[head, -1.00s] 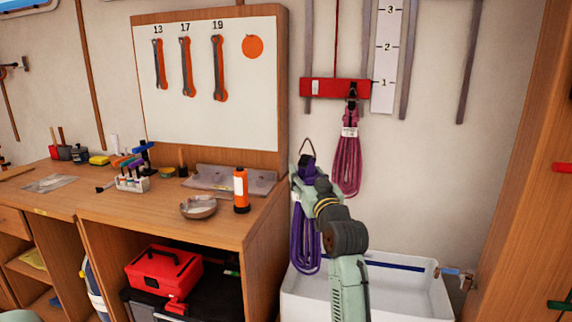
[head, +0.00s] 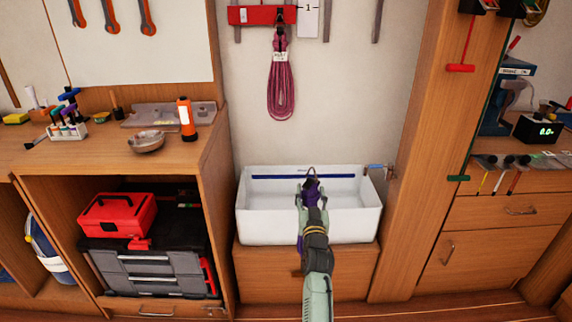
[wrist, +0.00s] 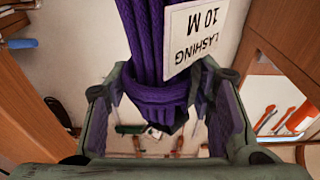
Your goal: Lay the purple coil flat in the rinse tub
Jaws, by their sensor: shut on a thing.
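The purple coil (head: 312,190) is held by my gripper (head: 311,186), which is shut on its bound neck. In the head view my arm hides most of the coil; a small loop shows above the jaws and a purple bit shows to the left of the arm. In the wrist view the purple strands (wrist: 146,40) run between the fingers (wrist: 170,115), with a white "LASHING 10 M" tag on them. The rinse tub (head: 264,226) is a white basin with a blue stripe inside its back wall. My gripper appears in front of or over the tub; the coil's height is unclear.
A pink coil (head: 281,85) hangs from a red rail (head: 262,15) above the tub. A tap (head: 378,168) is at the tub's right end. A workbench (head: 190,150) stands left, and a wooden cabinet post (head: 415,150) stands right.

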